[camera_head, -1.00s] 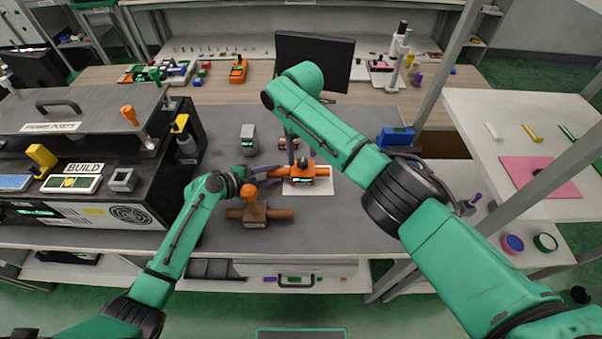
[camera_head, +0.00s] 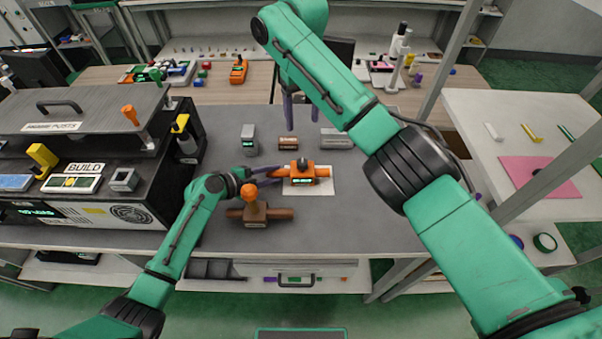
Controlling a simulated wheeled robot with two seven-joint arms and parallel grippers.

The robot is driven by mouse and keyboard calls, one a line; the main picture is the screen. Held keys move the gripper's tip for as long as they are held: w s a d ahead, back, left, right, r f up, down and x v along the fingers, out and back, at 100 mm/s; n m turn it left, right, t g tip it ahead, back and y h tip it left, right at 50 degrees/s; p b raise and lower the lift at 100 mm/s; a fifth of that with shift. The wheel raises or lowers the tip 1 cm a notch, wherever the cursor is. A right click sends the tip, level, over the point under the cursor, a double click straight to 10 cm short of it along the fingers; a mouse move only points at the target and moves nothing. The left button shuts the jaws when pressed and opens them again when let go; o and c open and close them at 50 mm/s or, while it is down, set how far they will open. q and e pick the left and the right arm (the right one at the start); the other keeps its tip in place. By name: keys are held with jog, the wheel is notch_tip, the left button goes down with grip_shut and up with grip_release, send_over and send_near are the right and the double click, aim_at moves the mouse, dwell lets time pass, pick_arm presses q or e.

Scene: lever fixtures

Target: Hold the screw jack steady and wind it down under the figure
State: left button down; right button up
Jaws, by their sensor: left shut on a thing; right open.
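The orange device with a small lit green readout (camera_head: 301,178), which looks like the screw jack, lies on a white sheet (camera_head: 322,188) on the grey bench. It has a dark knob on top and orange arms to both sides. The figure on its readout is too small to read. My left gripper (camera_head: 268,175) comes in from the left and is shut on the jack's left arm. My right gripper (camera_head: 289,115) hangs with its purple fingers pointing down, open and empty, above and behind the jack, apart from it.
A brown fixture with an orange knob (camera_head: 254,208) stands close in front of the jack, near my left gripper. Small grey and brown blocks (camera_head: 288,144) stand behind it. A black machine (camera_head: 90,200) fills the left. The bench right of the sheet is clear.

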pick_arm(q)
jog(key=shift+f, duration=0.15)
jog(key=c, duration=0.5)
grip_release()
jog(key=shift+s, duration=0.1)
jog(key=shift+f, duration=0.1)
